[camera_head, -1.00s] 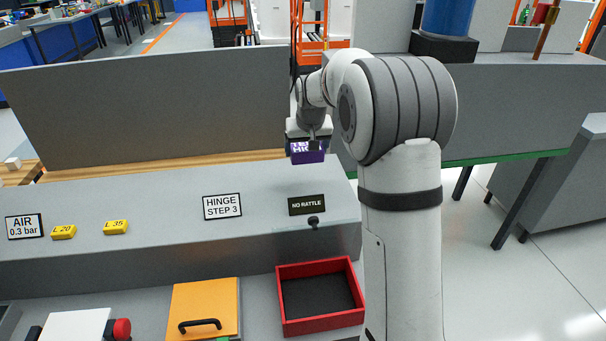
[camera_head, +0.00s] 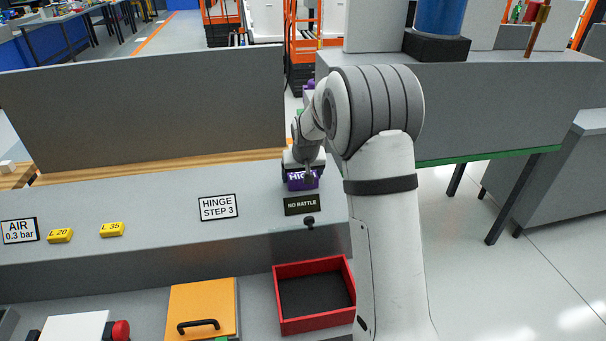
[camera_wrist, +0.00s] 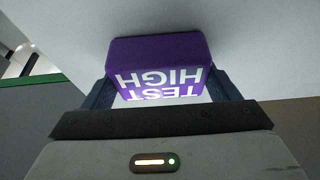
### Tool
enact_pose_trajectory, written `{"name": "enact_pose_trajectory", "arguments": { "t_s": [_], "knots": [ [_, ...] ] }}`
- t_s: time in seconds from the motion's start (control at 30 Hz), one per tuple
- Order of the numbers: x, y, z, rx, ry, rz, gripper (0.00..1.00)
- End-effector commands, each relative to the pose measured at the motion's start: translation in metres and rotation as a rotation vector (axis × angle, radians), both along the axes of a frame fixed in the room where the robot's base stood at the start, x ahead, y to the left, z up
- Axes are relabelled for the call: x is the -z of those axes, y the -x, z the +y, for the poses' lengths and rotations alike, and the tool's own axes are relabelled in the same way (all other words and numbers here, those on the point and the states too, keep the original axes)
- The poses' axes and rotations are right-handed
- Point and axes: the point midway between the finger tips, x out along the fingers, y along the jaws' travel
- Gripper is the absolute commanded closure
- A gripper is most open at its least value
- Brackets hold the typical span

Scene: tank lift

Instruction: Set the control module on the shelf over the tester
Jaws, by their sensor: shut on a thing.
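The control module is a purple block with white lettering (camera_head: 301,181), which reads "TEST HIGH" upside down in the wrist view (camera_wrist: 160,55). It is at the right end of the grey shelf (camera_head: 150,212), just behind the "NO RATTLE" label. My gripper (camera_head: 303,168) is shut on it from above and behind, with a dark finger on each side in the wrist view. The module looks low at the shelf surface; I cannot tell whether it touches. The tester below the shelf is not clearly identifiable; an orange panel with a black handle (camera_head: 202,308) is there.
On the shelf are yellow tags (camera_head: 111,229), a "HINGE STEP 3" label (camera_head: 218,207) and a black knob (camera_head: 309,222). A red tray (camera_head: 313,264) sits below. A tall grey panel (camera_head: 150,110) stands behind. The shelf's middle top is clear.

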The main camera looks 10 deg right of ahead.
Motion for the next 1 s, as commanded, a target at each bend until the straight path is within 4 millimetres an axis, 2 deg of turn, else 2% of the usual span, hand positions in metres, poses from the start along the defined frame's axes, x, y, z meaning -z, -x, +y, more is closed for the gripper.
{"name": "enact_pose_trajectory", "arguments": {
  "t_s": [0.03,0.27,0.47,0.6,0.67,1.0],
  "knots": [
    [0.002,0.0,0.0,0.0,0.0,0.0,0.18],
    [0.001,0.0,0.001,-0.001,0.0,0.0,0.0],
    [0.001,0.0,0.001,-0.001,0.0,0.0,0.0],
    [-0.007,0.001,0.001,-0.001,-0.001,-0.002,0.0],
    [-0.014,0.004,0.001,-0.001,-0.001,-0.004,0.0],
    [-0.081,0.032,0.002,-0.002,0.0,-0.004,0.0]
  ]
}}
